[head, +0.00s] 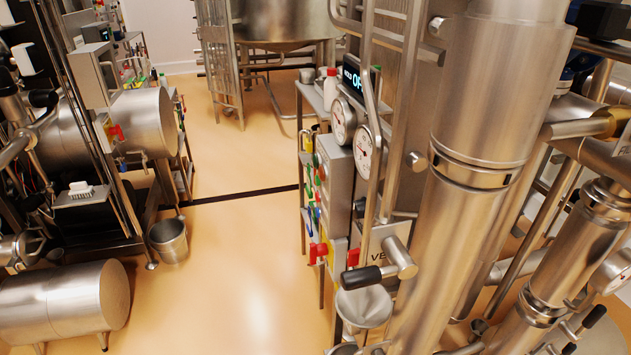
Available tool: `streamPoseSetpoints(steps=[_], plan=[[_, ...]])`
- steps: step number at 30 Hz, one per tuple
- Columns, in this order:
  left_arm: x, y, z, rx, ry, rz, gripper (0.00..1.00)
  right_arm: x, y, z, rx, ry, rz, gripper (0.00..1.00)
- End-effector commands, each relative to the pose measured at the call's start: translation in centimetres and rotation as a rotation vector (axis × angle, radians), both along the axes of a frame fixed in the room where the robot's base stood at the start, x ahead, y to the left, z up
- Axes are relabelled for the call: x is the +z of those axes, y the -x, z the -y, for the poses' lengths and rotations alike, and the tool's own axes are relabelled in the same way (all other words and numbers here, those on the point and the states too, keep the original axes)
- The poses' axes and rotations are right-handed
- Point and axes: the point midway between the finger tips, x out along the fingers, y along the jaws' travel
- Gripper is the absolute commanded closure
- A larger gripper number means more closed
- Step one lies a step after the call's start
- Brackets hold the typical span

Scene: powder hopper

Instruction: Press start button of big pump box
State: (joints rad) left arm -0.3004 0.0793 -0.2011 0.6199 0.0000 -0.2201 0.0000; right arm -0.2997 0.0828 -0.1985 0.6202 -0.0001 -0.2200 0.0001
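A grey metal control box (338,185) stands right of centre, mounted on a steel frame. Its left face carries small coloured buttons, a green one (316,160) and a red one (322,173), seen at a steep angle. Another grey box (92,75) with a small display is at the upper left, its buttons too small to tell apart. I cannot read a label telling which box is the big pump box. Neither of my grippers is in view.
Two round gauges (367,152) and a digital display (352,78) sit by the right box. Large steel columns (460,215) fill the right side. A steel bucket (169,241) and a horizontal tank (65,302) stand at left. The orange floor (235,265) between is clear.

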Motion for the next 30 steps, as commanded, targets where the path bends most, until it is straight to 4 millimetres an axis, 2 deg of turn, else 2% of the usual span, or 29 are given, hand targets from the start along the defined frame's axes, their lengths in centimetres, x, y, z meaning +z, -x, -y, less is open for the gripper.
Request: streamPoseSetpoints(steps=[1, 9, 30], plan=[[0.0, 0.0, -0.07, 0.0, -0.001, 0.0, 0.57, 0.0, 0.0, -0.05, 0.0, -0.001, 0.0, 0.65], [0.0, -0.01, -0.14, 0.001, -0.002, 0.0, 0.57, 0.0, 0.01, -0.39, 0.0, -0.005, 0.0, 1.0], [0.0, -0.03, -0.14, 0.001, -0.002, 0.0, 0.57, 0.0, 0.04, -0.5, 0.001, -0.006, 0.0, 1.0]])
